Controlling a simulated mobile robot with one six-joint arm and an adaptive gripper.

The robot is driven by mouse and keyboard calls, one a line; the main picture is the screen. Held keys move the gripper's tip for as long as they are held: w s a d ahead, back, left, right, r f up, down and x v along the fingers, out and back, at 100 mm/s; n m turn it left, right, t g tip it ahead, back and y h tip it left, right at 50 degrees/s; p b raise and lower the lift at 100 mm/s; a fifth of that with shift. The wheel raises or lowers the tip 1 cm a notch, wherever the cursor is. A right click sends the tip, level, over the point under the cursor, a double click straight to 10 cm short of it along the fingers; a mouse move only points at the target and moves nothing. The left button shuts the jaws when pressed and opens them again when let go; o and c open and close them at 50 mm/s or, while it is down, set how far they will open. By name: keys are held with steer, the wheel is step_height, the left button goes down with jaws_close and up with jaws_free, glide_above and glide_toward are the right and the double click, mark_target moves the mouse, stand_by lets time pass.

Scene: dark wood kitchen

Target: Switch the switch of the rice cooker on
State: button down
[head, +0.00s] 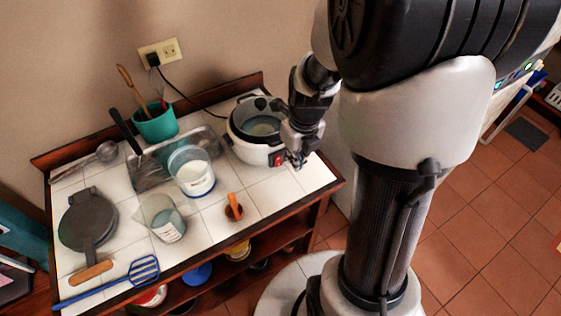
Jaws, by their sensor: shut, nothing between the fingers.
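The rice cooker (242,148) is a white pot-shaped appliance with a dark rim and a glass lid, at the back right of the tiled counter. Its red switch (276,160) shows on the front right side, in a dark surround. Whether the switch is on or off is too small to tell. My gripper (298,164) is shut and empty. It points down just right of the switch, very close to the cooker's side. I cannot tell whether it touches the switch. My gripper and wrist hide part of the cooker's right side.
A teal utensil pot (157,128) stands behind. A black cord runs to the wall outlet (161,53). Bare tiles lie at front right.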

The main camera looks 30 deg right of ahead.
mark_target(279, 161)
steer(key=f+b, duration=0.1)
steer(key=f, duration=0.2)
steer(key=f+b, duration=0.2)
steer(key=f, duration=0.2)
steer(key=w+f+b, duration=0.1)
steer(key=f, duration=0.2)
steer(key=shift+f, duration=0.2)
steer(key=w+b, duration=0.1)
steer(key=w, duration=0.2)
steer(key=shift+w+a, duration=0.1)
steer(key=shift+w, duration=0.5)
steer(key=shift+w+f+t+b, duration=0.3)
steer(key=shift+t+b, duration=0.2)
steer(key=shift+b, duration=0.2)
steer(key=shift+r, duration=0.15)
steer(key=shift+r+p, duration=0.1)
steer(key=shift+p, duration=0.25)
